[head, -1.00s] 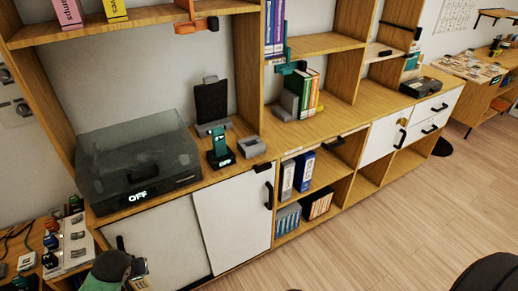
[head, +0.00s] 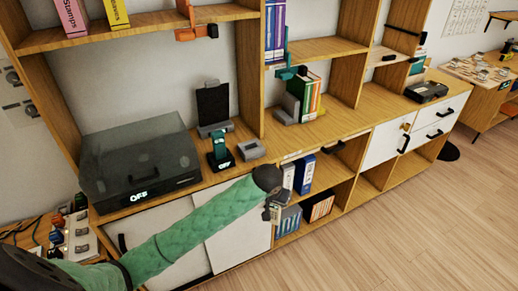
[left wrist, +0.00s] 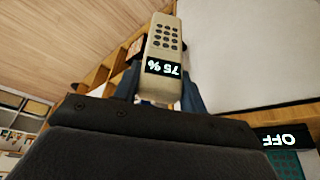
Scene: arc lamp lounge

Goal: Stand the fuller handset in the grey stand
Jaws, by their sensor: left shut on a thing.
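My left gripper (head: 272,208) is shut on a beige handset (left wrist: 165,50), held in the air in front of the cabinet. In the left wrist view the handset's keypad and its upside-down "75 %" display show. In the head view the handset (head: 275,213) is small and partly hidden by my wrist. A low grey block, seemingly the grey stand (head: 251,150), sits on the cabinet top with nothing standing in it. Left of it a teal handset (head: 219,146) stands in a black stand (head: 222,164) that reads "OFF". My right gripper is not in view.
A smoky-lidded box (head: 138,165) reading "OFF" takes up the left of the cabinet top. A black panel on a grey base (head: 213,105) stands behind the stands. Books (head: 307,95) stand to the right. Shelf uprights rise behind. The cabinet top in front of the books is clear.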

